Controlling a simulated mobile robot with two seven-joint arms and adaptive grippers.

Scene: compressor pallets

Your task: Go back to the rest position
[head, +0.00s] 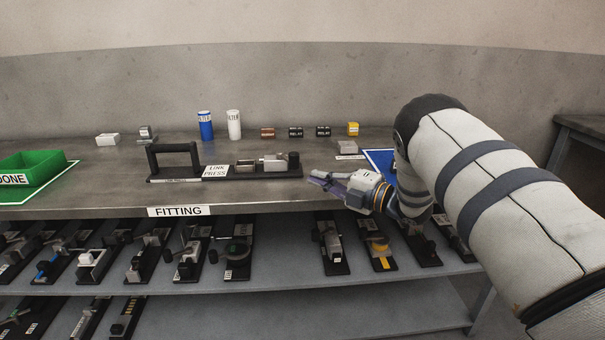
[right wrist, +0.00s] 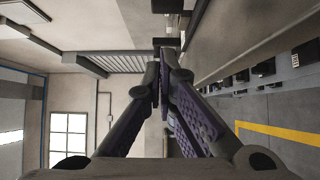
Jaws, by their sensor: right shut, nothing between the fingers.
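My right gripper (head: 322,181) is in the head view at the front edge of the bench (head: 110,210), to the right of the link press (head: 240,170). It points left and is shut with nothing in it. In the right wrist view its fingers (right wrist: 163,75) come together at the tips, with the room's wall and floor behind. My right arm comes in from the right and covers part of the blue-marked area (head: 379,160). My left gripper is not in view.
A green bin (head: 30,172) marked DONE stands at the left. A blue filter (head: 205,125), a white filter (head: 234,124) and several small boxes stand along the back. Shelves (head: 290,282) below hold several black fixtures. The bench front between bin and press is clear.

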